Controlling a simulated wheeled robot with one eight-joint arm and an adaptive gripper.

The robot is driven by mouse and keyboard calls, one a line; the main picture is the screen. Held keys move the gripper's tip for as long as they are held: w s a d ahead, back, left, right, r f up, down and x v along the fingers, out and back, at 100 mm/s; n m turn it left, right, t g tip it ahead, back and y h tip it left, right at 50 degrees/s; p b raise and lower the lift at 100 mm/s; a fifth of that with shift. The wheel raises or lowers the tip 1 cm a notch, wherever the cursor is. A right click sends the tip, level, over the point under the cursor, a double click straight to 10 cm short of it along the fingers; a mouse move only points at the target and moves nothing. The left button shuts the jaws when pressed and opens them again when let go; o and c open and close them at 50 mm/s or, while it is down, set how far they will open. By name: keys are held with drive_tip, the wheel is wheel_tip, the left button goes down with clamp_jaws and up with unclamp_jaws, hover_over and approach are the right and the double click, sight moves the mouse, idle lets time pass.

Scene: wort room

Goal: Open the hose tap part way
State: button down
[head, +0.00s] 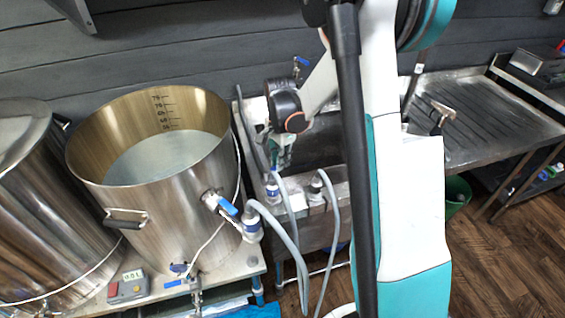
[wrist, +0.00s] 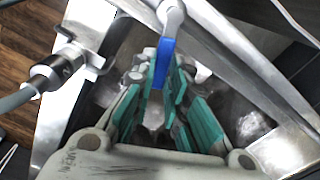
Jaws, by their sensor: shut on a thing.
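The hose tap's blue lever (wrist: 167,60) is between the green finger pads of my gripper (wrist: 161,85) in the wrist view. My gripper is shut on the lever. The lever joins a pale metal tap body (wrist: 171,14) at the top of that view. In the head view my gripper (head: 279,156) points down over the front rim of the sink, and the lever between its fingers is hidden or too small to tell. The exact angle of the lever relative to the tap is hard to judge.
Grey hoses with fittings (head: 316,187) hang at the sink's front. A steel kettle (head: 165,215) with liquid and a blue-handled valve (head: 228,207) stands to the left. A ribbed steel drainboard (head: 482,110) lies right. A hose connector (wrist: 57,70) is beside my gripper.

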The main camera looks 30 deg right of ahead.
drive_tip(key=shift+w+a+n, duration=0.3)
drive_tip(key=shift+w+n, duration=0.25)
drive_tip(key=shift+n, duration=0.7)
drive_tip(key=shift+w+a+n, duration=0.35)
drive_tip(key=shift+w+n, duration=0.25)
drive_tip(key=shift+n, duration=0.7)
drive_tip(key=shift+w+a+n, duration=0.3)
drive_tip(key=shift+w+n, duration=0.25)
drive_tip(key=shift+n, duration=0.7)
drive_tip(key=c, duration=1.6)
unclamp_jaws()
wheel_tip(320, 180, up, 12)
drive_tip(key=shift+r, duration=0.1)
